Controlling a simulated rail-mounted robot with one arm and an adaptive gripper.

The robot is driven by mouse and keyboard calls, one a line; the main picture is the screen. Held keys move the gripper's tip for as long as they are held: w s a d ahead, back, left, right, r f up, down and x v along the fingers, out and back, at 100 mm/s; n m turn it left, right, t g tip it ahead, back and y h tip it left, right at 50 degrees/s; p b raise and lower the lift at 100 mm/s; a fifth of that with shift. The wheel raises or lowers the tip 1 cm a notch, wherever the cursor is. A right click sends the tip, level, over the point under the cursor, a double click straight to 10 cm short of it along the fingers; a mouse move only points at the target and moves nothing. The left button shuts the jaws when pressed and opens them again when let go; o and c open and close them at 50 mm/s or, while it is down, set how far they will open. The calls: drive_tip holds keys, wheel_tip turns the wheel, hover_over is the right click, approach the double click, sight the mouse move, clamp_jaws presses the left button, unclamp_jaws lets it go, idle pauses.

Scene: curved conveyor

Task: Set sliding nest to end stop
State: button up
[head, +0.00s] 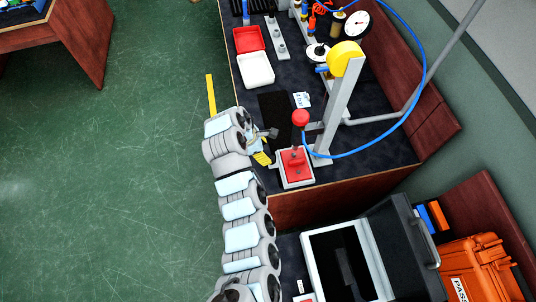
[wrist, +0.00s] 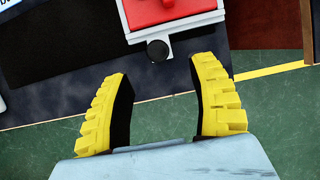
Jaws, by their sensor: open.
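What looks like the sliding nest (head: 294,161) is a red block on a pale plate near the bench's front edge, below a lever press. In the wrist view, its red part (wrist: 165,12) sits at the top, cut off by the frame. A round black knob (wrist: 157,51) sticks out from the plate's near edge. My gripper (wrist: 162,72) is open, its yellow ribbed fingers with black pads spread below the knob, one to each side, with nothing between them. In the head view, my gripper (head: 264,152) is just left of the nest, partly hidden by my arm. I cannot make out the end stop.
The press column (head: 335,110) with a red ball handle (head: 300,117) and yellow top (head: 345,58) stands right behind the nest. A blue hose (head: 405,105) arcs around it. Red (head: 249,39) and white (head: 256,69) trays lie farther back. Green floor is free at left.

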drive_tip(key=shift+v, duration=2)
